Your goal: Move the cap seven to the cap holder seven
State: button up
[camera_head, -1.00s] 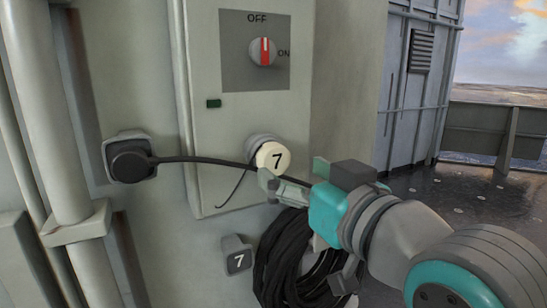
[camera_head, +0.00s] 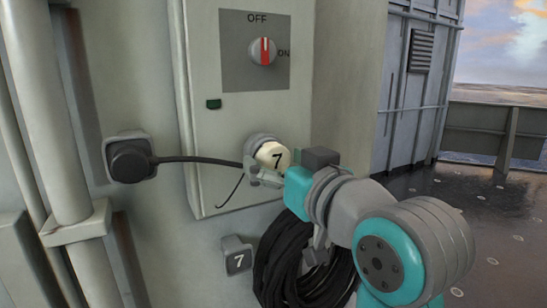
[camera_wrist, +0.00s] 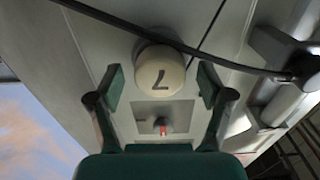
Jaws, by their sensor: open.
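The cap seven (camera_head: 272,155) is a cream round cap marked 7, seated on the socket at the lower front of the grey panel box. In the wrist view the cap (camera_wrist: 160,75) lies between the two open fingers, with a gap visible on each side. My gripper (camera_head: 265,175) is open at the cap, partly hiding its lower side; it also shows in the wrist view (camera_wrist: 160,85). The cap holder seven (camera_head: 237,255) is a small grey block marked 7 on the wall, below the panel box and left of the coiled cable. Nothing is on it.
A black plug (camera_head: 130,162) sits in a wall socket at left, its cable running right behind my gripper. A coil of black cable (camera_head: 290,262) hangs below. A red switch (camera_head: 264,51) is above. A pipe (camera_head: 55,120) stands at far left.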

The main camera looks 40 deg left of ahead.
dwell(0.6)
grip_shut()
jog(key=shift+d, duration=0.15)
jog(key=shift+v, duration=2.9)
